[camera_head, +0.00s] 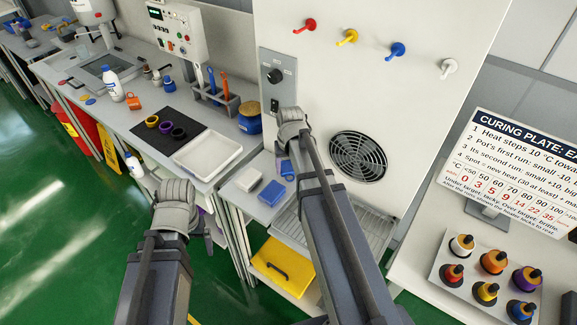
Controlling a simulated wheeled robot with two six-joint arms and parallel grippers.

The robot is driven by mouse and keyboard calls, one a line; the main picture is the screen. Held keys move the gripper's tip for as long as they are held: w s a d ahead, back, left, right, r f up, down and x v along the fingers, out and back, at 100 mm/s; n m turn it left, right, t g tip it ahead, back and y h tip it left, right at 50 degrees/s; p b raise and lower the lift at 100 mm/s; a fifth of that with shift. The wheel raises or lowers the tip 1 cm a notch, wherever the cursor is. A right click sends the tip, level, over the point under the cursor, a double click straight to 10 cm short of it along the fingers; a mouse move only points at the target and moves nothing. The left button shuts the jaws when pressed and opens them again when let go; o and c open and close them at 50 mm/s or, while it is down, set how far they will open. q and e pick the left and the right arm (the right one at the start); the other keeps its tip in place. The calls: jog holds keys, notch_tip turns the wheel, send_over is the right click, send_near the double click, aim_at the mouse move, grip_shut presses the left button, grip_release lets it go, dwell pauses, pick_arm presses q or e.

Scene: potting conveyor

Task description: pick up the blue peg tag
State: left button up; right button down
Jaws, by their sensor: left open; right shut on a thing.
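The blue peg (397,50) sits on the upright white panel, between a yellow peg (347,37) and a white peg (448,68). I cannot make out a separate tag on it. My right gripper (280,158) is in front of the panel's lower left, below and left of the blue peg and apart from it. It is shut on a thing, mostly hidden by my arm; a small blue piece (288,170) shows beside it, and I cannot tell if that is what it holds. My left gripper (207,236) is open, low beside the bench edge, and partly hidden by its wrist.
A red peg (305,26) is at the panel's left. A white tray (207,155), a blue jar (250,121) and a tool rack (215,104) stand on the bench. Blue and white blocks lie near my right gripper. Several colored bottles stand on a board (448,276) at right.

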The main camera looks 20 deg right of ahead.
aim_at(288, 169)
notch_tip(288, 169, up, 7)
jog(key=p, duration=0.6)
jog(key=shift+f, duration=0.2)
jog(key=s+a, duration=0.5)
jog(key=a, duration=0.3)
jog(key=s+a, duration=0.5)
jog(key=a, duration=0.4)
jog(key=shift+f+b, duration=0.35)
jog(key=shift+b, duration=0.1)
